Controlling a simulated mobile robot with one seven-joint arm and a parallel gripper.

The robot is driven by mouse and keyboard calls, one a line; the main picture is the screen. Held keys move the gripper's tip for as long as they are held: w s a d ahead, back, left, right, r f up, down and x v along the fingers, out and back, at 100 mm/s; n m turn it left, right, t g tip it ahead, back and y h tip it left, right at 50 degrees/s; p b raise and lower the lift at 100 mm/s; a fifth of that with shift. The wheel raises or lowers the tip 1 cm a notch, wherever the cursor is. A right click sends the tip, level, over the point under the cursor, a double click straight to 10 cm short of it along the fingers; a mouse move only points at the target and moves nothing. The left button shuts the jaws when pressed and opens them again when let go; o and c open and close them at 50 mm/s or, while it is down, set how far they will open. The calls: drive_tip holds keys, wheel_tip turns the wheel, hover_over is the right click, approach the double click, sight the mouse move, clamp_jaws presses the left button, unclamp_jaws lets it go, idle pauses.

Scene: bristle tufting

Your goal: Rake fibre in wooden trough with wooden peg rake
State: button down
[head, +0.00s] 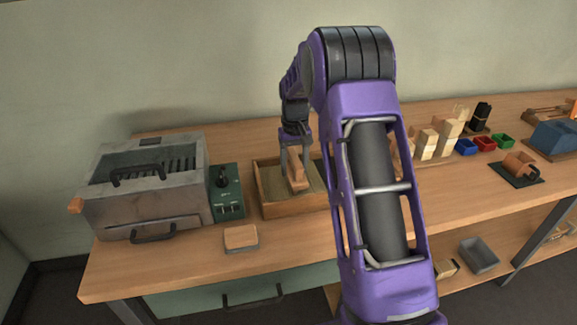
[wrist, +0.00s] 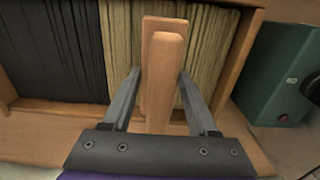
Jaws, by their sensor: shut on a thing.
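The wooden trough (head: 277,210) stands on the bench, left of my forearm in the head view. Its wooden wall (wrist: 50,135) also shows in the wrist view. Pale straw-coloured fibre (wrist: 119,50) lies in it beside black fibre (wrist: 50,45). My gripper (wrist: 158,88) is shut on the wooden peg rake (wrist: 165,60), with one finger on each side of its handle. In the head view my gripper (head: 296,165) is over the trough with the rake (head: 296,174) pointing down. The rake's pegs are hidden, and I cannot tell whether they touch the fibre.
A green control box (head: 227,190) stands just left of the trough, next to a grey metal machine (head: 150,208). A small wooden block (head: 241,238) lies in front. Wooden blocks (head: 436,140) and coloured bins (head: 485,143) stand farther right. My forearm hides part of the bench.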

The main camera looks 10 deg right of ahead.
drive_tip(key=d+p, duration=0.4)
drive_tip(key=d, duration=1.8)
drive_tip(key=shift+d+r, duration=0.1)
drive_tip(key=shift+d, duration=0.25)
drive_tip(key=shift+d, duration=0.1)
drive_tip(key=shift+d+r, duration=0.1)
drive_tip(key=shift+d, duration=0.3)
drive_tip(key=a, duration=2.9)
drive_tip(key=shift+a, duration=0.2)
drive_tip(key=shift+a, duration=0.1)
drive_tip(key=shift+a, duration=0.45)
drive_tip(key=shift+d, duration=0.15)
